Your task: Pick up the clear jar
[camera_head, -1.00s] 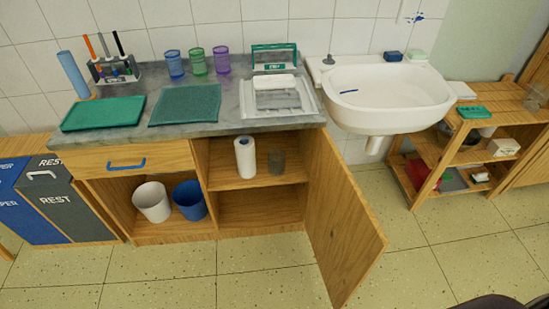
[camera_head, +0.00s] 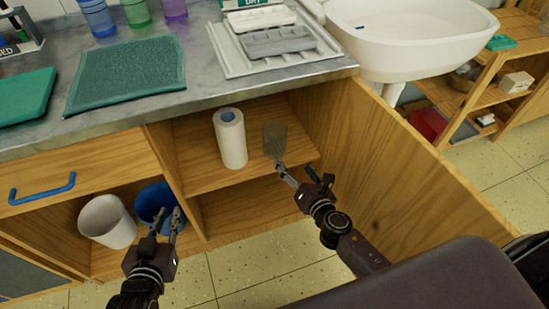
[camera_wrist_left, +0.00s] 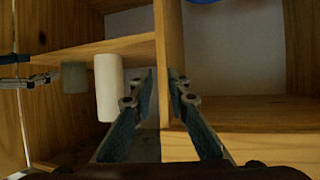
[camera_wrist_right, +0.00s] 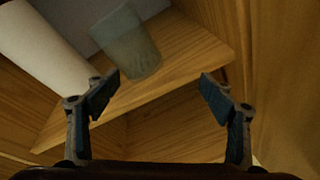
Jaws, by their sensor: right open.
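The clear jar (camera_head: 274,140) stands on the cabinet's upper shelf, to the right of a white paper roll (camera_head: 231,138). It also shows in the right wrist view (camera_wrist_right: 128,42), ahead of the fingers and left of centre, and in the left wrist view (camera_wrist_left: 74,77). My right gripper (camera_head: 296,172) is open and empty, just in front of the jar at the shelf's front edge. My left gripper (camera_head: 168,222) is open and empty in front of the blue bin (camera_head: 155,202); its fingers also show in the left wrist view (camera_wrist_left: 161,95).
The open cabinet door (camera_head: 400,170) stands to the right of my right arm. A white bin (camera_head: 107,222) is in the lower left compartment. The countertop above holds a green mat (camera_head: 128,75) and a drying rack (camera_head: 275,42). The compartment under the shelf (camera_head: 245,207) is empty.

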